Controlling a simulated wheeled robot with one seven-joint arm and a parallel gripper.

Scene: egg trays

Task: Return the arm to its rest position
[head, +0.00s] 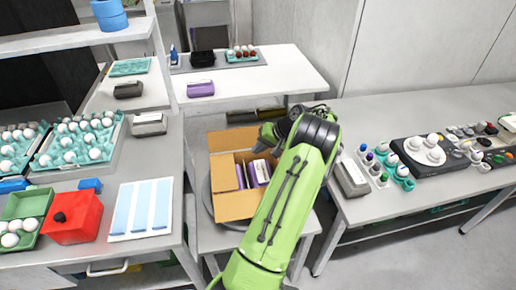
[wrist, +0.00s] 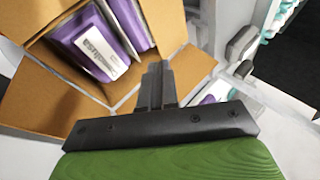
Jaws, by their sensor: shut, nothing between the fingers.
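My green arm (head: 285,200) reaches from the bottom of the head view up over the middle, bent at a dark joint. My gripper (wrist: 157,70) shows in the wrist view with its dark fingers together and nothing between them. In that view it is beside an open cardboard box (wrist: 60,105). The box (head: 232,205) holds purple cartons (head: 258,172), which also show in the wrist view (wrist: 95,48). In the head view the fingertips are hard to make out near the box's back edge, and the arm hides the box's right side.
The box stands on a round grey stand between two tables. The left table has egg trays (head: 75,148), a red box (head: 75,220) and a blue-striped white panel (head: 141,210). The right table has a dark device (head: 430,155) and a grey carton (head: 351,178). A white shelf (head: 75,38) rises at left.

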